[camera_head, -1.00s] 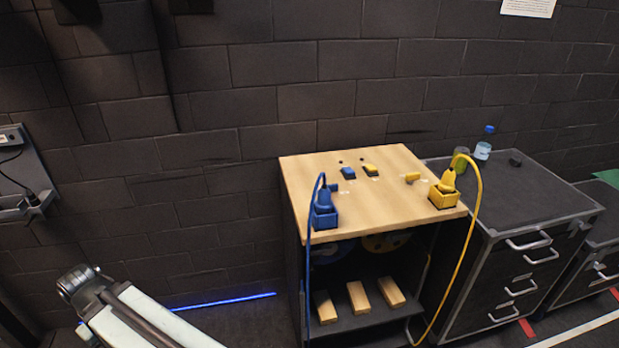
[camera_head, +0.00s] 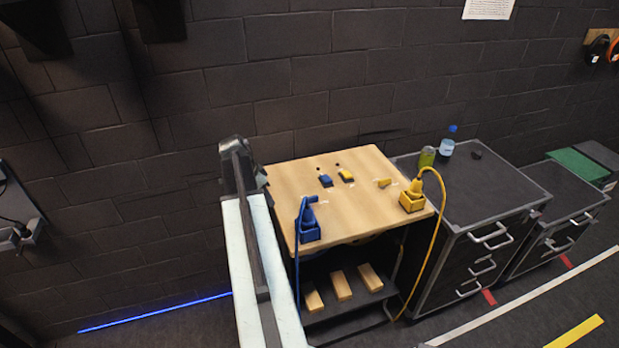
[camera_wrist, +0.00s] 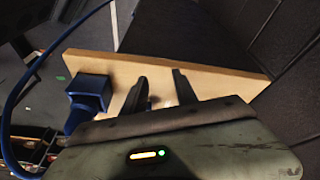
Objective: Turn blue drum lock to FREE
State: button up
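A small blue lever (camera_head: 312,199) lies on the wooden tabletop (camera_head: 290,175) just behind the blue plug box (camera_head: 309,232). A blue switch block (camera_head: 326,181) sits farther back. I cannot tell which of the two is the drum lock, and no FREE marking is readable. In the wrist view, my gripper (camera_wrist: 160,75) has its two dark fingers apart with nothing held between them. The wooden top's edge lies behind them, and the blue box (camera_wrist: 90,85) is left of them. In the head view, my gripper is mostly hidden behind the arm's end, at the table's left edge.
A yellow switch block (camera_head: 346,176), yellow lever (camera_head: 383,182) and yellow plug box (camera_head: 412,203) share the tabletop. Blue (camera_head: 297,255) and yellow (camera_head: 437,240) cables hang down the front. A dark cabinet (camera_head: 500,185) with a bottle (camera_head: 447,148) stands right.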

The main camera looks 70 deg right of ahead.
aim_at(310, 197)
jog(key=s+d+r+m+g+p, duration=0.15)
jog(key=s+d+r+m, duration=0.25)
jog(key=s+d, duration=0.5)
jog(key=b+x, duration=0.2)
jog(key=a+b+x, duration=0.1)
jog(key=b+x, duration=0.4)
jog(key=x, duration=0.1)
jog(key=shift+s+a+f+b, duration=0.25)
jog(key=shift+s+b, duration=0.1)
jog(key=shift+s, duration=0.1)
jog(key=shift+r+t, duration=0.15)
jog(key=shift+t, duration=0.1)
